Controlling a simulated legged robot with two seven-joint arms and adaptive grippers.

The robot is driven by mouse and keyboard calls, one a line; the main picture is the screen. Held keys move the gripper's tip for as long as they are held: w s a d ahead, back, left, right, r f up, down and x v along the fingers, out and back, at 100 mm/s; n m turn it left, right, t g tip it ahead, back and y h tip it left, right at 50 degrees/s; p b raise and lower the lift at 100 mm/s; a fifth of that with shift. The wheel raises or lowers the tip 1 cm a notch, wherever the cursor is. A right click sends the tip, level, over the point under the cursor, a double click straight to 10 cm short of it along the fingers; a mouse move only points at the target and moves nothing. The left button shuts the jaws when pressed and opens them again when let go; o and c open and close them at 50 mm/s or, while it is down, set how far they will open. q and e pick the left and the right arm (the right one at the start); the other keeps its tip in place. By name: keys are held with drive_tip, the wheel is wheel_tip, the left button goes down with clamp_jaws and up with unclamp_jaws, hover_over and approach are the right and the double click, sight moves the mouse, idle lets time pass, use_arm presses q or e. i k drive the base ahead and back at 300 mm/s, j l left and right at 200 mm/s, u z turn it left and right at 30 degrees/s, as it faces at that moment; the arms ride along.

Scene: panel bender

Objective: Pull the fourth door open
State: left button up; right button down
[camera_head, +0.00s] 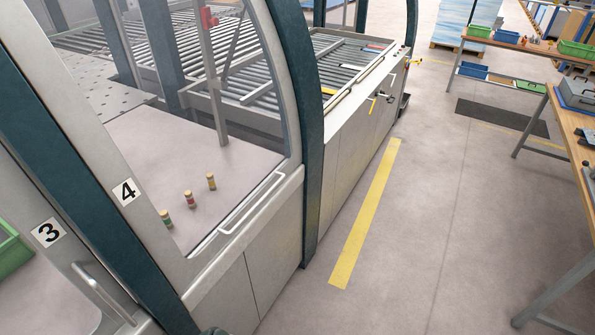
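The fourth door (165,262) is a pale framed door with a large clear window, beside the black "4" label (125,191) on the left. It looks shut, in line with the machine's side. Its pale bar handle (252,205) runs slantwise along the lower right of the window, and nothing touches it. Neither of my grippers can be made out. A small dark shape at the bottom edge is too cut off to identify.
The third door's handle (103,292) is at lower left, by the "3" label (48,232). A dark green pillar (313,130) stands right of the fourth door. The floor (420,230) beside the machine is clear, with a yellow stripe (366,213). Workbenches (575,125) stand at right.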

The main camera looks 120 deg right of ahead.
sight(24, 40)
drive_tip(key=k+l+z, duration=0.1)
drive_tip(key=z, duration=3.3)
